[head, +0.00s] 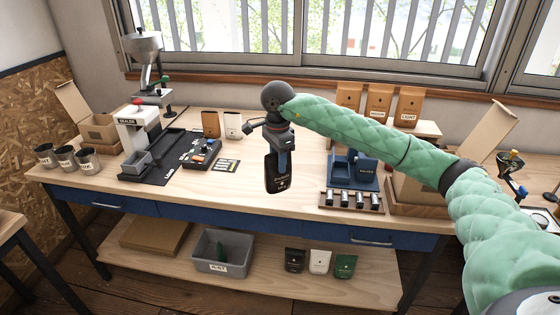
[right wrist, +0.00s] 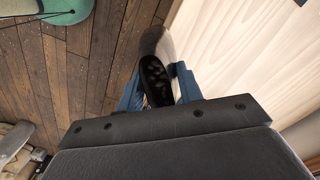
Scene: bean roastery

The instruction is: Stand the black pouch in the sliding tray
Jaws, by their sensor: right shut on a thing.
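The black pouch (head: 276,178) hangs upright in my right gripper (head: 282,158), above the front part of the bench. In the right wrist view the pouch (right wrist: 156,80) sits between the two blue fingers, its top open, with dark lumps like beans inside. A small grey tray (head: 136,164) sits at the white sealer (head: 135,130) on a black base, left of the pouch in the head view; it looks like the sliding tray, and the pouch is well apart from it. My left gripper is not in view.
A black control box (head: 202,153) and standing brown and white pouches are between tray and pouch. Metal cups (head: 66,158) stand at the far left. A blue device (head: 354,170) and a jar rack (head: 350,201) are right of the pouch. More pouches (head: 319,261) stand on the lower shelf.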

